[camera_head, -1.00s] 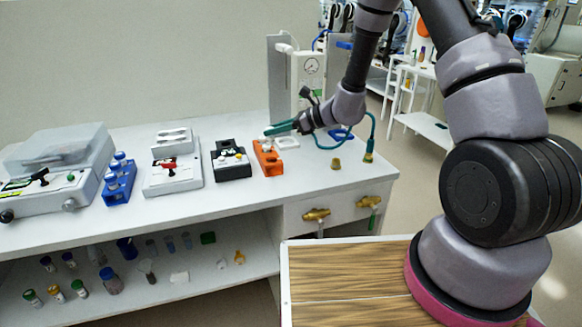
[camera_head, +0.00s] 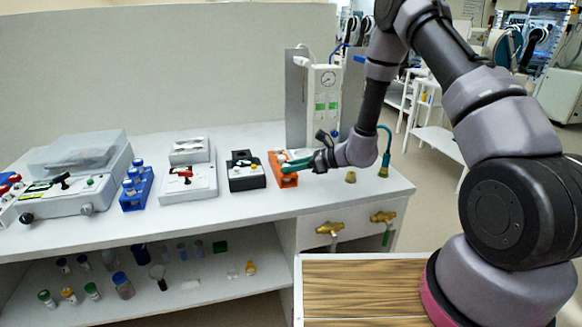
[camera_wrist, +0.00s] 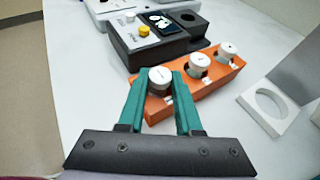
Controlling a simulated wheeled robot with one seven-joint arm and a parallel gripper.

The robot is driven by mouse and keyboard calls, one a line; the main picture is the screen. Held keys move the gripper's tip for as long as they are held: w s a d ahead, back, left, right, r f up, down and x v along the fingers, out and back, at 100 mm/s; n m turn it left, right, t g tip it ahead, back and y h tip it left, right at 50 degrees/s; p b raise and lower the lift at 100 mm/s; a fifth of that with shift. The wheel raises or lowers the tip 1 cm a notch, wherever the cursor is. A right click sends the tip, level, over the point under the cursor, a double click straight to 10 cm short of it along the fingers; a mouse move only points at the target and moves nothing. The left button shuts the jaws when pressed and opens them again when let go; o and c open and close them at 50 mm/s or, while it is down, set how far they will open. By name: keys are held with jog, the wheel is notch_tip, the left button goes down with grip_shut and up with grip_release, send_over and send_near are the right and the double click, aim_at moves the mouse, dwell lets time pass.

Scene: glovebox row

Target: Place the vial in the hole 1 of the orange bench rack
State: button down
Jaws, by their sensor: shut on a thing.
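The orange bench rack (camera_head: 287,181) stands on the white bench, and it also shows in the wrist view (camera_wrist: 206,91). My gripper (camera_wrist: 161,73) has green fingers shut on a white-capped vial (camera_wrist: 159,78) at the rack's left end in the wrist view. The vial's lower part is hidden, so I cannot tell how deep it sits in a hole. Two more white-capped vials, one in the middle (camera_wrist: 198,66) and one at the far end (camera_wrist: 227,52), stand in the rack. In the head view my gripper (camera_head: 286,164) is over the rack.
A black device (camera_head: 246,178) stands left of the rack; in the wrist view it lies just beyond it (camera_wrist: 150,45). A white holder with a round opening (camera_wrist: 268,107) is at the right. A blue vial rack (camera_head: 137,196) stands farther left. Bench in front is clear.

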jog(key=c, duration=0.6)
grip_release()
jog(key=shift+r, duration=0.1)
jog(key=v, duration=1.2)
jog(key=s+d+r+n+g+h, duration=0.15)
jog(key=s+r+n, duration=0.3)
jog(key=r, duration=0.45)
jog(key=s+r+n+g+h, duration=0.15)
jog(key=s+r+n, duration=0.3)
jog(key=r, duration=0.45)
jog(key=s+d+r+n+t+h, duration=0.6)
jog(key=s+d+r+n+h, duration=0.2)
jog(key=s+d+r, duration=0.5)
jog(key=v, duration=0.3)
jog(key=shift+d, duration=0.15)
jog(key=shift+w, duration=0.1)
